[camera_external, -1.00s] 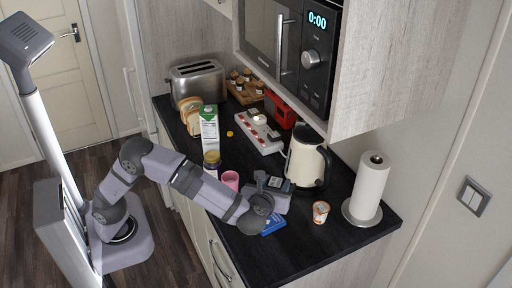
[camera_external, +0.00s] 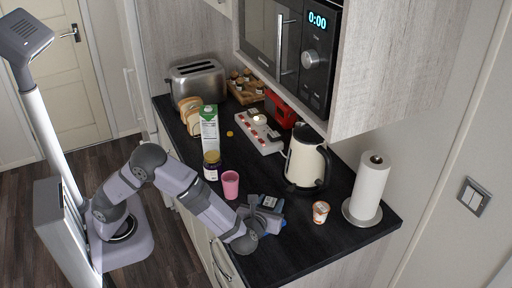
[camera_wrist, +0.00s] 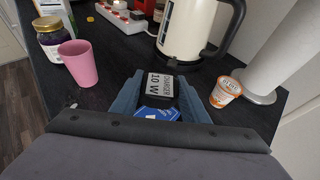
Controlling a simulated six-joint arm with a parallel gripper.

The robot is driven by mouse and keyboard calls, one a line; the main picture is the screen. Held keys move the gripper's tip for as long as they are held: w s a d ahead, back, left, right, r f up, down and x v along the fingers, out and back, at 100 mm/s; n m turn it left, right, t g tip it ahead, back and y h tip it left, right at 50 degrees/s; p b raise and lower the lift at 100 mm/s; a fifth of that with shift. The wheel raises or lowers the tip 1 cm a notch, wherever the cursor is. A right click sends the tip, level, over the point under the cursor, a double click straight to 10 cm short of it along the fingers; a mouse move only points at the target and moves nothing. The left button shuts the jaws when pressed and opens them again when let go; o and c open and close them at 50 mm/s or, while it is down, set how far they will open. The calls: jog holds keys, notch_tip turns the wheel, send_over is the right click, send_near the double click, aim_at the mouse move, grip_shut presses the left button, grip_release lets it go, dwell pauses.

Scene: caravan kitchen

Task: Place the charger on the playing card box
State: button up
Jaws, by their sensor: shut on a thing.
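The charger (camera_wrist: 160,83) is a small black block with a white label reading 10 W. My gripper (camera_wrist: 158,98) is shut on it, with one blue-grey finger on each side. The charger also shows at my gripper (camera_external: 268,204) in the external view. The playing card box (camera_wrist: 157,114) is blue and lies flat on the counter, showing just on the near side of the charger in the wrist view. In the external view my gripper covers most of the box. I cannot tell whether the charger touches it.
A pink cup (camera_external: 230,184) and a dark jar (camera_external: 212,165) stand left of my gripper. A cream kettle (camera_external: 306,160) stands behind it. A small orange-and-white tub (camera_external: 320,211) and a paper towel roll (camera_external: 369,187) are to the right. The counter's front right (camera_external: 290,255) is clear.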

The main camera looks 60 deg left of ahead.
jog(key=shift+f+p, duration=0.35)
jog(key=shift+f, duration=1.85)
jog(key=shift+f, duration=0.15)
jog(key=o, duration=1.1)
jog(key=shift+c, duration=0.2)
jog(key=shift+r, duration=0.2)
jog(key=b+v, duration=0.3)
jog(key=v, duration=0.9)
jog(key=shift+a+f, duration=0.1)
jog(key=shift+f, duration=0.05)
